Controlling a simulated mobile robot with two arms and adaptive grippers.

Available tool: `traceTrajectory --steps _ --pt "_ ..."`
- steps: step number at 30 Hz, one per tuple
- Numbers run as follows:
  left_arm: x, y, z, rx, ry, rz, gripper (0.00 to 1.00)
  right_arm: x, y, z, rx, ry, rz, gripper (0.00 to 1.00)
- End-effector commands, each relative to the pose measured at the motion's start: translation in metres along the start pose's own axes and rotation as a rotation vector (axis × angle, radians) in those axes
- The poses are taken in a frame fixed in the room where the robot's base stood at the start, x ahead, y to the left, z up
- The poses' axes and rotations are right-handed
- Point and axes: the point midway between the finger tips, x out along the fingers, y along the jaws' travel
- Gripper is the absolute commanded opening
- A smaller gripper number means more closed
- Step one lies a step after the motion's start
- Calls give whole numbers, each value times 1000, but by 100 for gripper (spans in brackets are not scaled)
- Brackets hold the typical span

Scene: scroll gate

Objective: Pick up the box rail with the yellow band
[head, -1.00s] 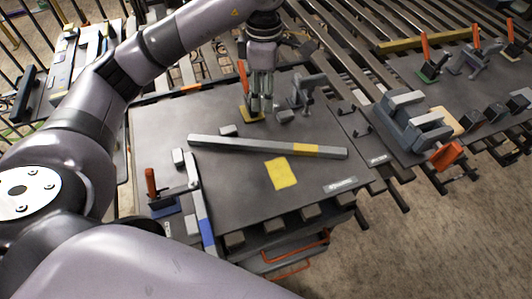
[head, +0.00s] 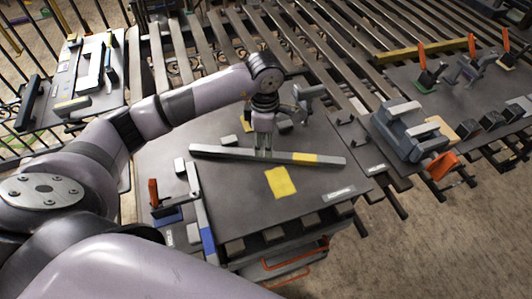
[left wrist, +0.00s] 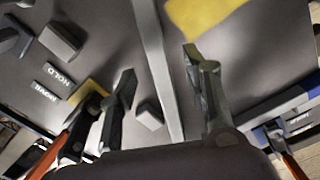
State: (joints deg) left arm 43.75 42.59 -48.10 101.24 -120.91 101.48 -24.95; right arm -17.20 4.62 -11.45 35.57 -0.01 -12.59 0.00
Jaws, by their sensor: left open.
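The box rail with the yellow band (head: 225,152) is a long grey bar lying across the dark table. Its yellow band (head: 304,159) is near its right end. My left gripper (head: 263,152) is over the middle of the rail, left of the band, pointing down. In the left wrist view the gripper (left wrist: 163,80) is open, and the grey rail (left wrist: 158,60) runs between its fingers. I cannot tell whether the fingers touch it. The band is not clear in that view. My right gripper is not in view.
A yellow patch (head: 281,182) lies on the tabletop in front of the rail. A rail with a blue band (head: 208,238) and a red-handled clamp (head: 153,192) are at the near left. Small grey blocks and another clamp (head: 304,93) stand behind. The table's right front is clear.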

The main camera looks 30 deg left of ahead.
Motion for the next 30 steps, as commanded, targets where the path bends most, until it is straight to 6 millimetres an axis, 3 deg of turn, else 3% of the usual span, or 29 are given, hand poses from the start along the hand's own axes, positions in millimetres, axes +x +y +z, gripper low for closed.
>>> traceTrajectory --steps 4,9,18,30 --pt "18 2 2 -1 2 -7 44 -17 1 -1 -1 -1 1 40" --pt "41 4 2 0 0 -3 44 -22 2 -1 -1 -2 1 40" --pt "47 4 2 1 0 -1 44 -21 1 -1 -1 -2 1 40" --pt "46 4 2 1 0 -1 17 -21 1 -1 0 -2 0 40"
